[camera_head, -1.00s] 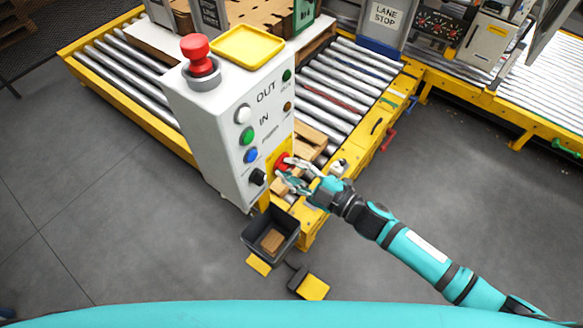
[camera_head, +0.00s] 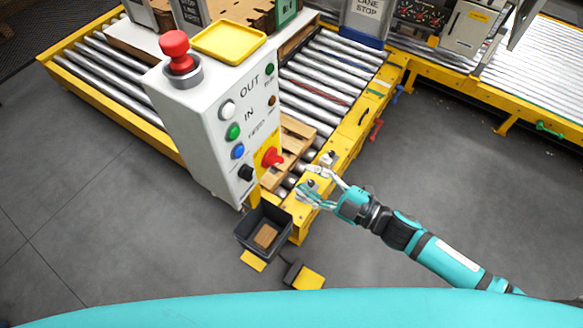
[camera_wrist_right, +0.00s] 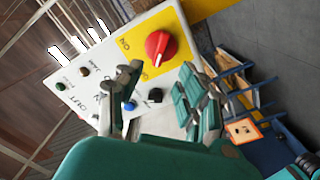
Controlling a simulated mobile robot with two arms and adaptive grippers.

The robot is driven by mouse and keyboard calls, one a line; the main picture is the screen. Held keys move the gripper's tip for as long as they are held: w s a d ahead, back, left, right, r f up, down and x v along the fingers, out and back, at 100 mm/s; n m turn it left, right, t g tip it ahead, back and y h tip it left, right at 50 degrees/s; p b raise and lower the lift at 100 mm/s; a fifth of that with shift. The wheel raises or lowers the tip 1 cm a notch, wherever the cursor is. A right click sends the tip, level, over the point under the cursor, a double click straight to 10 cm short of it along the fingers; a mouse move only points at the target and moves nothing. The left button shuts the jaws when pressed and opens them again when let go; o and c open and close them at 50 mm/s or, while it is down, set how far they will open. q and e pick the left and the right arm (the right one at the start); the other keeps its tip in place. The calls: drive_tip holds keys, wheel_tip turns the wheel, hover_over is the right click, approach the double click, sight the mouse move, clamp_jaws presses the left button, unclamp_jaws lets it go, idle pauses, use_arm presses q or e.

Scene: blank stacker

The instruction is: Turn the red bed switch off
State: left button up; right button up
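The red switch (camera_head: 272,158) is a rotary knob on a yellow plate at the lower right of the white control box (camera_head: 205,125). In the right wrist view the red knob (camera_wrist_right: 160,48) shows fully, with a pale line on its face and the label ON to its left. Another label below it is partly hidden by a finger. My right gripper (camera_head: 309,183) is to the right of the knob, apart from it. In the wrist view its fingers (camera_wrist_right: 157,88) are spread with nothing between them. My left gripper is out of view.
The box also bears a red mushroom button (camera_head: 176,50), a yellow tray (camera_head: 228,43), coloured buttons and a black selector (camera_head: 246,173). Roller conveyors (camera_head: 325,85) stand behind. A dark bin (camera_head: 263,232) and a pedal (camera_head: 305,276) are on the floor. Floor at right is open.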

drive_tip(key=shift+v, duration=1.8)
